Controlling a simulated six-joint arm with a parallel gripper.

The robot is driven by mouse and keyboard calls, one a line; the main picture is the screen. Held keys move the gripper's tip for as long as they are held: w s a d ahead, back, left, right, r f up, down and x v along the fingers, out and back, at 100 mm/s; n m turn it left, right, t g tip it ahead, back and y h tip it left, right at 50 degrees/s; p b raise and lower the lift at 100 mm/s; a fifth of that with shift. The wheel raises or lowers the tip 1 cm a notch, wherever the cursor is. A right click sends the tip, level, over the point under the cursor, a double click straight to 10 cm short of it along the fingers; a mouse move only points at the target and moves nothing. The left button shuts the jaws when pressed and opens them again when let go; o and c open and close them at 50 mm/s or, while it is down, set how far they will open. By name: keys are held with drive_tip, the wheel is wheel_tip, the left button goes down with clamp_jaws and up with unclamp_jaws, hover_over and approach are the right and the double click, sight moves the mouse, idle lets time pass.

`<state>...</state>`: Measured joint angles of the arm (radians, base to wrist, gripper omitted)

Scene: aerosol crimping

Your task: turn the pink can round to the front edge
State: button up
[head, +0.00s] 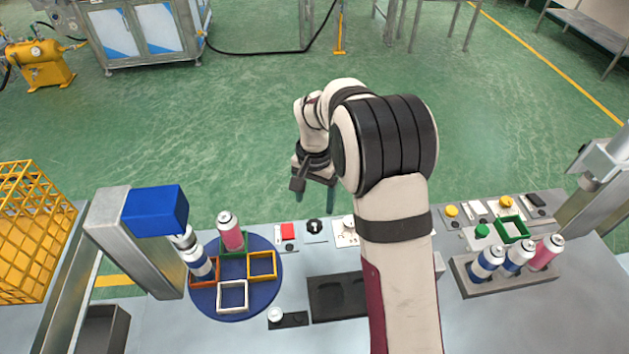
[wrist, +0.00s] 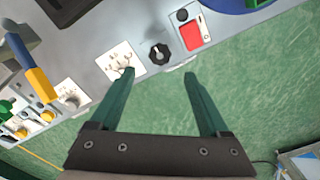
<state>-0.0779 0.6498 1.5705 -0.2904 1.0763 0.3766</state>
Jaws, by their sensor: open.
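The pink can (head: 231,232) stands in the green square holder (head: 234,252) at the back of the blue round turntable (head: 270,290) in the head view. My gripper (head: 317,197) is open and empty, beyond the panel's far edge, right of the pink can. In the wrist view my gripper (wrist: 158,75) has its green fingers apart over the floor.
A red button (head: 288,231), a black knob (head: 314,227) and other controls line the back of the bench. A press with a blue head (head: 156,210) stands at the turntable's left. A grey rack (head: 505,282) with several cans stands at the right.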

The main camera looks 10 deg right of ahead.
wheel_tip(320, 180, up, 8)
drive_tip(key=shift+f, duration=0.25)
drive_tip(key=s+r+y, duration=0.1)
drive_tip(key=s+r, duration=0.2)
drive_tip(key=s, duration=0.5)
drive_tip(key=s+r, duration=0.3)
drive_tip(key=s, duration=0.5)
drive_tip(key=s+f+n, duration=0.1)
drive_tip(key=s+f, duration=0.1)
drive_tip(key=s, duration=1.3)
drive_tip(key=shift+s+f+y, duration=0.35)
drive_tip(key=shift+s+y, duration=0.05)
